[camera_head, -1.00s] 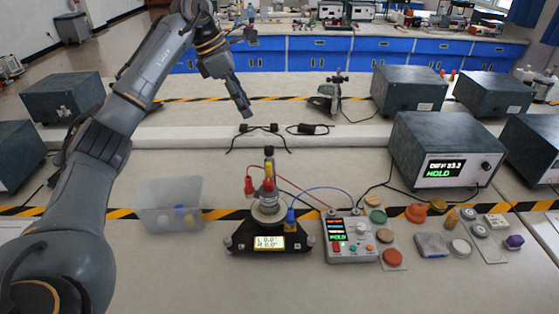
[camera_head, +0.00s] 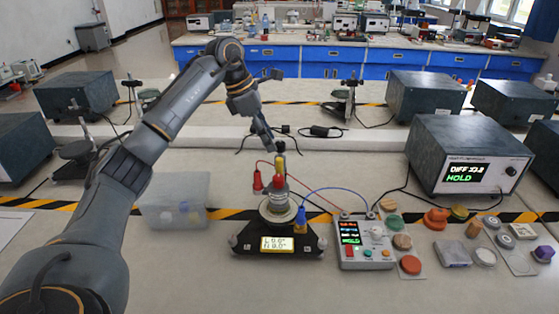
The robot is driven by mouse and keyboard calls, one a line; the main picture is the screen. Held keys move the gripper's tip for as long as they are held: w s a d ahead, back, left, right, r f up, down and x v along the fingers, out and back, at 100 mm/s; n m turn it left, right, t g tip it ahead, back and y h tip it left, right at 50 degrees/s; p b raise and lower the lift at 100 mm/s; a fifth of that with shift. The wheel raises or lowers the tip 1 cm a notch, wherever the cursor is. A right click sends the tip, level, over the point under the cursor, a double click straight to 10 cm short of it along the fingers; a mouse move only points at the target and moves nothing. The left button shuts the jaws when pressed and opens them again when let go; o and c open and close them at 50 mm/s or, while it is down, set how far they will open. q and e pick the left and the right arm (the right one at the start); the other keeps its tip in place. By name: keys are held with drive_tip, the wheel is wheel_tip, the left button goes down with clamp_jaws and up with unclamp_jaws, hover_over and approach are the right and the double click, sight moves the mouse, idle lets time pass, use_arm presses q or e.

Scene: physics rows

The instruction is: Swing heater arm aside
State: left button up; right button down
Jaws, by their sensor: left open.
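The black-based apparatus (camera_head: 278,243) with a lit yellow display stands on the near bench. Its metal cylinder (camera_head: 278,203) carries red and yellow plugs and a dark upright top part (camera_head: 281,148). A blue and yellow connector (camera_head: 300,220) is at its right side. I cannot tell which part is the heater arm. My left gripper (camera_head: 268,140) is open, points down, and is close to the dark top part, at its upper left. Whether they touch is unclear. My right gripper is not in view.
A control box (camera_head: 363,243) is wired to the apparatus by red and blue leads. A clear bin (camera_head: 172,210) is at left. A large instrument (camera_head: 466,155) reading HOLD and several small coloured pieces are at right. The bench front is bare.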

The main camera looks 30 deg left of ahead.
sight(279, 159)
use_arm(q)
drive_tip(key=x, duration=0.8)
drive_tip(key=shift+p, duration=0.4)
drive_tip(key=shift+c, duration=0.2)
clamp_jaws()
